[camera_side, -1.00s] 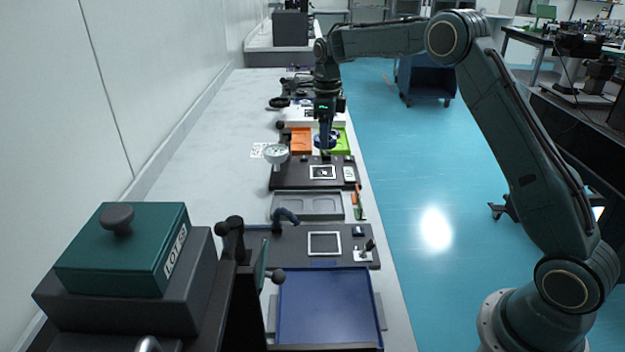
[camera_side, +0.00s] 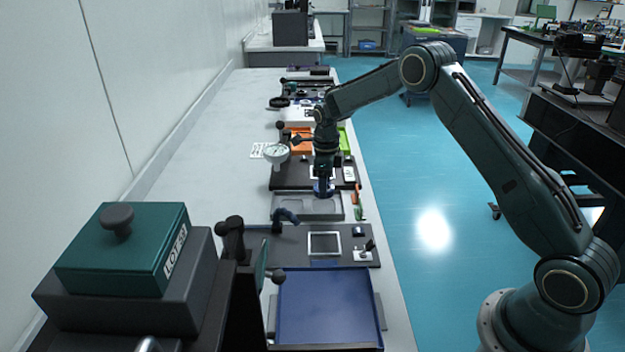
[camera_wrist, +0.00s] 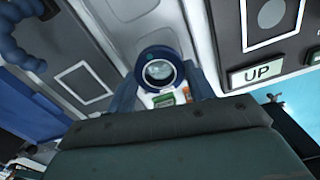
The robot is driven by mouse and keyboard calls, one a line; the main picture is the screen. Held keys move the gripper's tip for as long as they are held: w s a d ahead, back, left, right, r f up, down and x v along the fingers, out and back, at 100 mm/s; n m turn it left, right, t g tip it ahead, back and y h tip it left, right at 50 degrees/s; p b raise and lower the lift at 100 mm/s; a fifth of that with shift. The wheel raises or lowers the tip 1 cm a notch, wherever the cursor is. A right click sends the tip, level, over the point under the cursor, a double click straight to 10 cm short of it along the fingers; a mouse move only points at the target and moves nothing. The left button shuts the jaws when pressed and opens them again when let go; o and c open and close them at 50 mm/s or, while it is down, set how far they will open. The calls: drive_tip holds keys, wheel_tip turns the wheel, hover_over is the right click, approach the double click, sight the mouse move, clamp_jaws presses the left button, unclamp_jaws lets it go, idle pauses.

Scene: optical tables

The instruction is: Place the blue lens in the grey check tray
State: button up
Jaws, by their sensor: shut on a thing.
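The blue lens (camera_wrist: 160,72), a dark blue ring around clear glass, sits between my gripper's two fingers in the wrist view. My gripper (camera_side: 324,191) is shut on it. In the side view the gripper points down over the right part of the grey check tray (camera_side: 300,217), and a bit of blue shows at its fingertips. The tray is shallow with recesses, and its pale surface also shows in the wrist view (camera_wrist: 118,22). I cannot tell whether the lens touches the tray.
A dark plate with a white square frame (camera_side: 324,243) and a small lever lies nearer the camera, then a blue tray (camera_side: 330,305). A dark blue curved handle (camera_side: 286,215) stands at the tray's near edge. Behind are a dark plate with a round white dial (camera_side: 276,152) and orange and green bins.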

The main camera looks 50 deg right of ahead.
sight(324, 206)
drive_tip(key=shift+f, duration=0.2)
drive_tip(key=shift+f, duration=2.1)
drive_tip(key=shift+f, duration=0.15)
drive_tip(key=o, duration=0.8)
wheel_tip(324, 206, up, 11)
drive_tip(key=shift+r, duration=0.65)
